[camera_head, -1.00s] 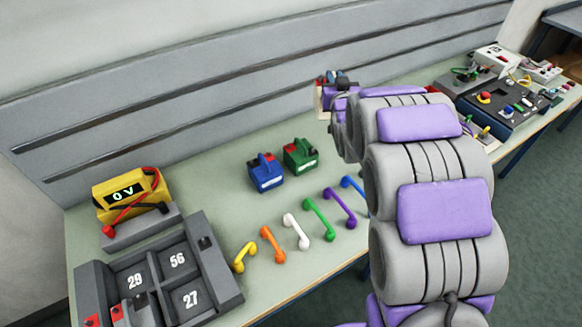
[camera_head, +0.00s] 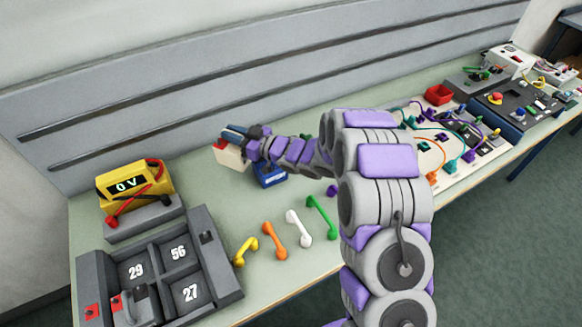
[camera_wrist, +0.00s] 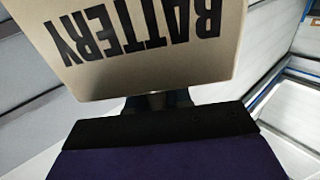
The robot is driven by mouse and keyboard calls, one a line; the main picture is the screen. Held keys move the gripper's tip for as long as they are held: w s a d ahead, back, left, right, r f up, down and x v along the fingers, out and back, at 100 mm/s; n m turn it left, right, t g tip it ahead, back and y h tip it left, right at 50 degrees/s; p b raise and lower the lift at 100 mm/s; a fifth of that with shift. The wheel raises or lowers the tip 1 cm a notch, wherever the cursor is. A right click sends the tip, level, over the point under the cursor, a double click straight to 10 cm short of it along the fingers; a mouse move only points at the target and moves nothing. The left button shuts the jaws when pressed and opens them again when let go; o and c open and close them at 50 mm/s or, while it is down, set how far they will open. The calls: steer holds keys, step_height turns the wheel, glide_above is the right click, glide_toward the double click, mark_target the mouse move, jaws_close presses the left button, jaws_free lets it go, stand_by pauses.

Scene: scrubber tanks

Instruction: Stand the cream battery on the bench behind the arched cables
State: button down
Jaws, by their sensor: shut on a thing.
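The cream battery (camera_head: 230,156) is held in my gripper (camera_head: 240,136) over the back part of the bench (camera_head: 215,205), left of the blue battery (camera_head: 270,176). Its cream face with upside-down "BATTERY" lettering (camera_wrist: 145,35) fills the top of the wrist view. A red patch shows at its top. I cannot tell whether its base touches the bench. The arched cables stand in a row nearer the front edge: yellow (camera_head: 246,250), orange (camera_head: 274,240), white (camera_head: 298,226) and green (camera_head: 322,216). My arm hides the rest of the row and the green battery.
A yellow meter reading "0 V" (camera_head: 128,186) stands at the back left. A grey tray with numbered bays (camera_head: 212,238) is at the front left. A white board with cables (camera_head: 440,160) and a red bin (camera_head: 439,95) are to the right.

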mark_target(223, 161)
steer(key=s+a+f, duration=0.1)
steer(key=s+a+n+g, duration=0.1)
steer(key=s+a+f+g, duration=0.1)
steer(key=a, duration=0.1)
steer(key=shift+s+f+n+y, duration=0.2)
steer(key=shift+f+n+y, duration=0.1)
steer(key=shift+y, duration=0.1)
steer(key=shift+s+a+f+g, duration=0.2)
steer(key=shift+a+f+g, duration=0.05)
steer(key=shift+g, duration=0.05)
steer(key=f, duration=0.1)
steer(key=d+f+b, duration=0.1)
steer(key=f, duration=0.3)
steer(key=shift+d, duration=0.35)
steer(key=shift+a+f, duration=0.35)
steer(key=shift+f, duration=0.15)
steer(key=f, duration=0.2)
steer(key=f+b, duration=0.1)
steer(key=shift+d+f, duration=0.15)
steer(key=shift+d, duration=0.1)
steer(key=c, duration=1.1)
jaws_free()
steer(key=shift+s+a+f, duration=0.15)
steer(key=shift+a+f, duration=0.05)
steer(key=shift+a, duration=0.15)
steer(key=shift+o, duration=0.2)
